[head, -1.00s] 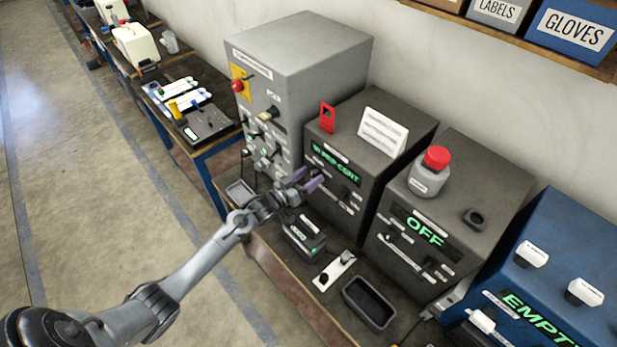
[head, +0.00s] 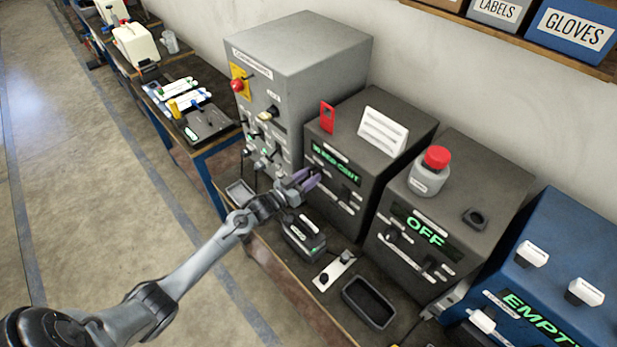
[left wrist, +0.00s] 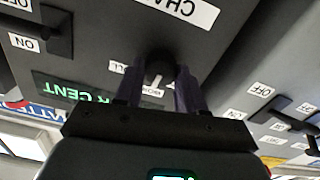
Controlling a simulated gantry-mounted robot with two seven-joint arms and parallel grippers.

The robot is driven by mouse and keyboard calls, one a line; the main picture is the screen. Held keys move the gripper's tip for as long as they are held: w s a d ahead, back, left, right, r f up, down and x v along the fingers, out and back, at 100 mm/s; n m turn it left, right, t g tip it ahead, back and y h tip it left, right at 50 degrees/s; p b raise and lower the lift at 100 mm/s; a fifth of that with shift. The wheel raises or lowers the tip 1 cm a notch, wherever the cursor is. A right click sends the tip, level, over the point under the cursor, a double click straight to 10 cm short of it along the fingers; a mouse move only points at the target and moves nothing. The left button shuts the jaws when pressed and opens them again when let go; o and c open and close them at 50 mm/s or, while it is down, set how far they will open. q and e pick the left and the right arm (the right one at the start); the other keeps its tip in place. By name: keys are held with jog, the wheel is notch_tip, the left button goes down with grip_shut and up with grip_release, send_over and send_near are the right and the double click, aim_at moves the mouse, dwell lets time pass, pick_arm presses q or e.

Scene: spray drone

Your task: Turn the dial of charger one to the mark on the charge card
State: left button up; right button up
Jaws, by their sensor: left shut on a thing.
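The charger with the green PER CENT display (head: 336,164) is a dark box in the middle of the head view; the number on it is too blurred to read surely. Its dial (left wrist: 159,66) is a dark round knob in the left wrist view, with small white labels around it. My left gripper (head: 311,179) reaches the charger's front, and its purple fingers (left wrist: 160,92) are shut on the dial, one on each side. In the head view the gripper hides the dial. A white printed card (head: 383,131) stands on top of the charger; its text is unreadable. My right gripper is not in view.
A grey cabinet (head: 300,60) stands left of the charger. A dark box reading OFF (head: 425,225) stands to its right, with a red-topped grey container (head: 430,171) on top. A battery-like block (head: 303,238) and an empty dark tray (head: 368,302) lie in front on the bench.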

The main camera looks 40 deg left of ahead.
pick_arm(q)
jog(key=m, duration=0.5)
jog(key=shift+b, duration=0.3)
jog(key=shift+d+m, duration=0.1)
jog(key=shift+m, duration=1.8)
jog(key=o, duration=1.1)
jog(key=shift+c, duration=0.2)
jog(key=shift+s, duration=0.1)
jog(key=s+a, duration=0.1)
jog(key=s, duration=0.9)
jog(key=shift+s+a+b, duration=0.3)
jog(key=shift+b, duration=0.15)
